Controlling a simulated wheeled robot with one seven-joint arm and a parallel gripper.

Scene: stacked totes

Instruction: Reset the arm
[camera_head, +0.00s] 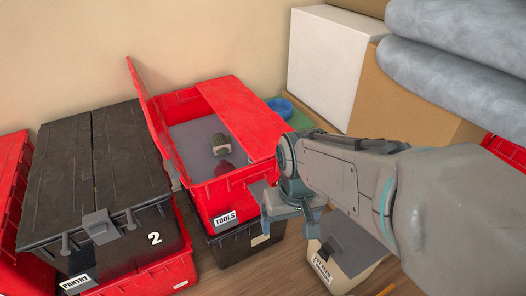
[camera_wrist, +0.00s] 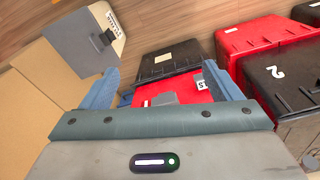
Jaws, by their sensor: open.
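My gripper (camera_head: 291,212) hangs in front of the red TOOLS tote, near its right front corner, in the head view. In the wrist view my gripper (camera_wrist: 160,88) shows two blue-grey fingers wide apart with nothing between them. The red TOOLS tote (camera_head: 222,193) stands on a black tote, with its left lid flap raised and its right flap lying flat. A small dark green and pale object (camera_head: 221,144) lies inside it on the grey floor. My arm reaches in from the right.
A closed black PANTRY tote (camera_head: 95,175) marked 2 stands on a red tote at the left. A pale tote with a grey lid (camera_head: 350,245) stands on the wooden floor at the right. A white box (camera_head: 325,60), cardboard and grey rolled bundles (camera_head: 450,75) fill the back right.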

